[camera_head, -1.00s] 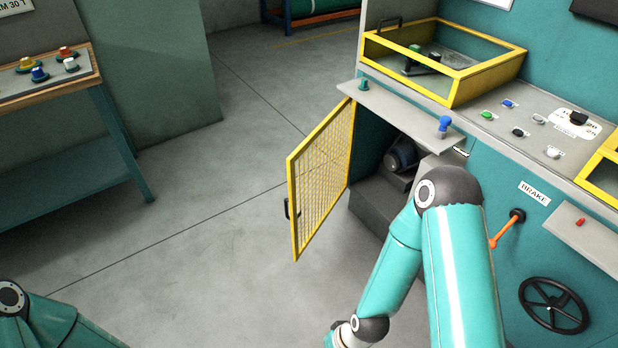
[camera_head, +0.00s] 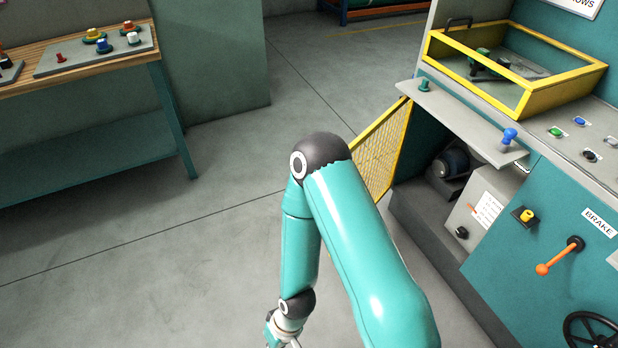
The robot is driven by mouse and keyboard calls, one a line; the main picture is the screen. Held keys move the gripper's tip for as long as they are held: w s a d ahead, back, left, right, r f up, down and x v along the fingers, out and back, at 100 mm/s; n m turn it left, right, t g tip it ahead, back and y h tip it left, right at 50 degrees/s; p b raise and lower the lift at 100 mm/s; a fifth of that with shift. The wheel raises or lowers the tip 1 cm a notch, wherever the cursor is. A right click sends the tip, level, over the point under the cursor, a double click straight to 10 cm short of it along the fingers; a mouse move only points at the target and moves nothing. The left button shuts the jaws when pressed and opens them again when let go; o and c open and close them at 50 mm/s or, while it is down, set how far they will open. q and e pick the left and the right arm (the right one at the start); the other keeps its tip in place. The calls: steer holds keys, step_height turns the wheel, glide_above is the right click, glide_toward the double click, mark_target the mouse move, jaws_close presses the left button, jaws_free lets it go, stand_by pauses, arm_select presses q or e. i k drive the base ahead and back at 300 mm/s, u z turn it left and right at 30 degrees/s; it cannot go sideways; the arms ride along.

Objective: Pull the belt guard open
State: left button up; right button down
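The belt guard (camera_head: 385,152) is a yellow-framed mesh door on the left side of the teal machine. It stands swung out from its opening, with the dark recess and a motor (camera_head: 449,163) showing behind it. My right arm passes in front of the guard and hides its outer edge and handle. The arm bends down to a wrist at the bottom edge of the picture. My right gripper is cut off below the picture, so its fingers and any hold do not show. My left gripper is out of view.
A ledge (camera_head: 465,125) with green and blue knobs juts out above the opening. An orange brake lever (camera_head: 558,256) and a black handwheel (camera_head: 592,332) are on the machine front. A workbench (camera_head: 75,82) stands at the left. The floor between is clear.

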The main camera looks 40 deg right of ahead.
mark_target(364, 136)
steer(key=i, duration=0.25)
steer(key=u, duration=1.25)
steer(key=k, duration=1)
steer(key=u, duration=1.4)
steer(key=i, duration=0.1)
steer(key=z, duration=3)
steer(key=i, duration=0.4)
steer(key=u, duration=0.3)
steer(key=k, duration=0.75)
steer(key=z, duration=0.2)
